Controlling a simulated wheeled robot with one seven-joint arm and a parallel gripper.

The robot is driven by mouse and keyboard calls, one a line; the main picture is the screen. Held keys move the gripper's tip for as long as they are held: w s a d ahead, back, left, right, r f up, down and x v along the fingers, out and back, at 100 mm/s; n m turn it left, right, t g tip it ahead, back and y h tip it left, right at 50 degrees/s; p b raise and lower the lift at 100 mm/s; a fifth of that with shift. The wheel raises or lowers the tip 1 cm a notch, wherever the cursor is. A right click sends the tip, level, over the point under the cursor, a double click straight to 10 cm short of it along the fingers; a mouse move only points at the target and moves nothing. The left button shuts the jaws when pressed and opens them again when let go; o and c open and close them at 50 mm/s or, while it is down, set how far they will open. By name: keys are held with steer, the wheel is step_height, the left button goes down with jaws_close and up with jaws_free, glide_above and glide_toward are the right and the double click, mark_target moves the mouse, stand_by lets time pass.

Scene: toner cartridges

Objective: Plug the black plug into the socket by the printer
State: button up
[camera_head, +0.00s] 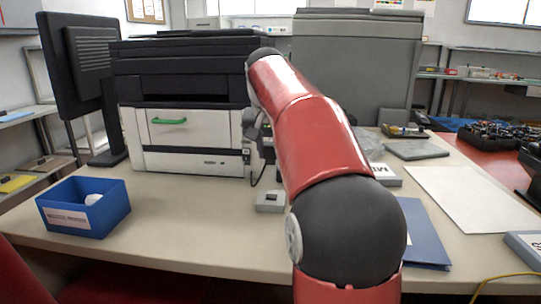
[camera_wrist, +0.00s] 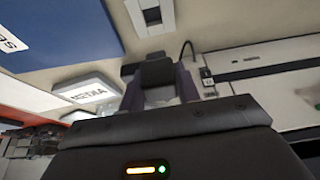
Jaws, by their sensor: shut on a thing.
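The printer (camera_head: 185,105) is black on top with white drawers and a green handle, and stands at the back of the table. The small grey socket block (camera_head: 270,201) with a dark opening sits on the table in front of the printer's right side. It also shows at the top of the wrist view (camera_wrist: 132,16). My gripper (camera_head: 267,153) is beside the printer's right front edge, above and behind the socket. In the wrist view its fingers are shut on the black plug (camera_wrist: 158,72), apart from the socket. A dark cord (camera_wrist: 187,47) curves near the plug. The fingertips are partly hidden.
A blue bin (camera_head: 85,207) with a white item stands at the left. A box marked MEDIA (camera_wrist: 93,92), a blue folder (camera_head: 422,235) and a white sheet (camera_head: 470,198) lie to the right.

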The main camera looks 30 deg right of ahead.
steer(key=shift+d, duration=0.1)
steer(key=shift+f, duration=0.9)
steer(key=b, duration=0.5)
glide_above(272, 196)
steer(key=s, duration=0.1)
steer(key=shift+s+a+f, duration=0.1)
steer(key=shift+a+f, duration=0.1)
steer(key=shift+f, duration=1.55)
steer(key=shift+s+a+f, duration=0.1)
steer(key=shift+a+f, duration=0.1)
steer(key=shift+f, duration=1.5)
steer(key=shift+f, duration=0.8)
